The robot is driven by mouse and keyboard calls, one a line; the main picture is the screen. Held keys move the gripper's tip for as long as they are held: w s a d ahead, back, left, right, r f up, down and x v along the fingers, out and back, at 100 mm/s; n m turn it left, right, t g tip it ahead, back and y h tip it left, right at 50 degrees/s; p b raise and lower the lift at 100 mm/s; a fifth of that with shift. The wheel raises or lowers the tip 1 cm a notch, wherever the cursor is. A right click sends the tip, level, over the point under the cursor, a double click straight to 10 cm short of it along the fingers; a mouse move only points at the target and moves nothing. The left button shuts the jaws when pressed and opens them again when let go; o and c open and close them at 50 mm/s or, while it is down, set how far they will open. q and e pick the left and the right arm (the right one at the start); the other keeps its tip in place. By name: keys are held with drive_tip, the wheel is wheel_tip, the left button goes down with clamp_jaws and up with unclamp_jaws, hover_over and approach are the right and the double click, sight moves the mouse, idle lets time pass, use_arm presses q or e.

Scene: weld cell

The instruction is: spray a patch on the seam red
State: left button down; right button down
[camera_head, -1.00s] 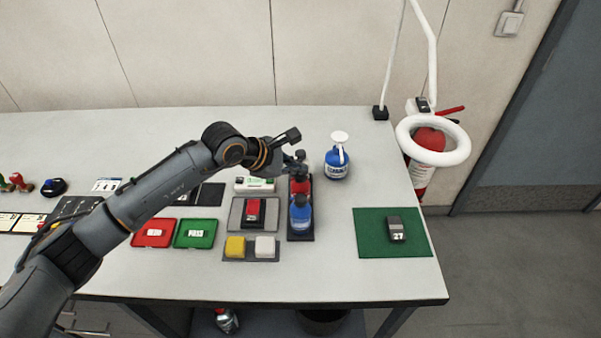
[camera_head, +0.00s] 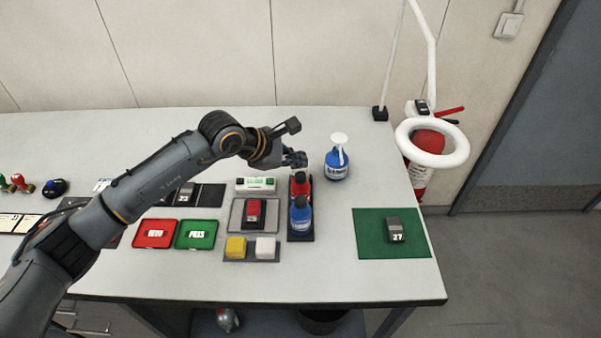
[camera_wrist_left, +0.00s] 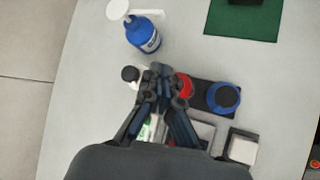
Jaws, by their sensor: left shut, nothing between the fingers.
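A red spray can (camera_head: 301,187) and a blue one (camera_head: 301,214), both dark-capped, stand upright in a narrow dark rack (camera_head: 300,237). My left gripper (camera_head: 297,159) is shut and empty, just behind the red can. In the left wrist view the shut fingers (camera_wrist_left: 164,92) partly cover the red can (camera_wrist_left: 185,88); the blue can (camera_wrist_left: 223,98) is at their right. A white container with a black cap (camera_wrist_left: 131,77) shows beside the fingers there. A dark block with a red part (camera_head: 254,213) lies on a grey tray (camera_head: 235,215). I cannot make out a seam. My right gripper is not in view.
A blue bottle with a white pump (camera_head: 337,163) stands right of the gripper. A green mat (camera_head: 371,238) holds a dark block marked 27 (camera_head: 396,230). Red (camera_head: 143,240) and green (camera_head: 184,240) trays lie left. A white ring lamp (camera_head: 401,140) overhangs the right edge.

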sight(298, 177)
use_arm(q)
drive_tip(key=shift+r+p, duration=0.55)
drive_tip(key=shift+r, duration=1.4)
